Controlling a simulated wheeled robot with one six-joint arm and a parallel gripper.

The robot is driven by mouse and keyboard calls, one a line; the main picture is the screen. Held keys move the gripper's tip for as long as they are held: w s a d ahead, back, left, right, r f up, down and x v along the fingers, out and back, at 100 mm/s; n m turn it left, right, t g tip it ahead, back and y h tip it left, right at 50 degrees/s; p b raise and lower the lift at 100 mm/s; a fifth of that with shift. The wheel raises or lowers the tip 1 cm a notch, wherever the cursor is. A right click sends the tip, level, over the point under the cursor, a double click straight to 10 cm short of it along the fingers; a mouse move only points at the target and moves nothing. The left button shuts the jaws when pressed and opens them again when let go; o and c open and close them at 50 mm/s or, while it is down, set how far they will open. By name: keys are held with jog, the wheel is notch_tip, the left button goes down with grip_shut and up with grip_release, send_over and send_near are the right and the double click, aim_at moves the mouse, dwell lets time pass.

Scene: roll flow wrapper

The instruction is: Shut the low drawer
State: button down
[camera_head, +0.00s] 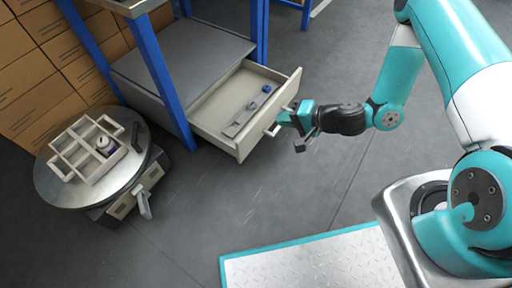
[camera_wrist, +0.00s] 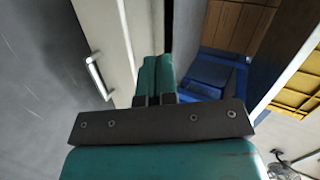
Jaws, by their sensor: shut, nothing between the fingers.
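The low drawer (camera_head: 216,112) is pulled out from under the grey bench, close to the floor. It holds a few small items, among them a blue one. Its pale front panel has bar handles, and one handle (camera_head: 272,130) shows beside my gripper. In the wrist view the drawer front (camera_wrist: 112,40) runs up the picture, with a handle (camera_wrist: 97,76) to the left of the fingers. My gripper (camera_head: 284,118) is shut and empty, close to the drawer front. Its two teal fingers (camera_wrist: 154,78) lie together in the wrist view. I cannot tell whether they touch the panel.
The blue-legged bench (camera_head: 172,90) stands around the drawer. A round cart (camera_head: 48,188) with a divided tray (camera_head: 62,170) stands at the left. Cardboard boxes (camera_head: 40,60) are stacked behind it. The grey floor (camera_head: 240,205) in front of the drawer is clear.

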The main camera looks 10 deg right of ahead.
notch_tip(320, 180, down, 10)
jog(key=s+d+m+t+h+b, duration=0.1)
jog(key=d+m+h+b, duration=0.1)
jog(key=m+b, duration=0.1)
jog(key=b, duration=0.6)
send_near(250, 131)
jog(key=x, duration=0.4)
jog(key=f+x, duration=0.1)
jog(key=x, duration=0.1)
jog(key=shift+s+d, duration=0.2)
jog(key=shift+s, duration=0.1)
jog(key=shift+w+a+b, duration=0.45)
jog(key=shift+w+a, duration=0.05)
jog(key=shift+w, duration=0.1)
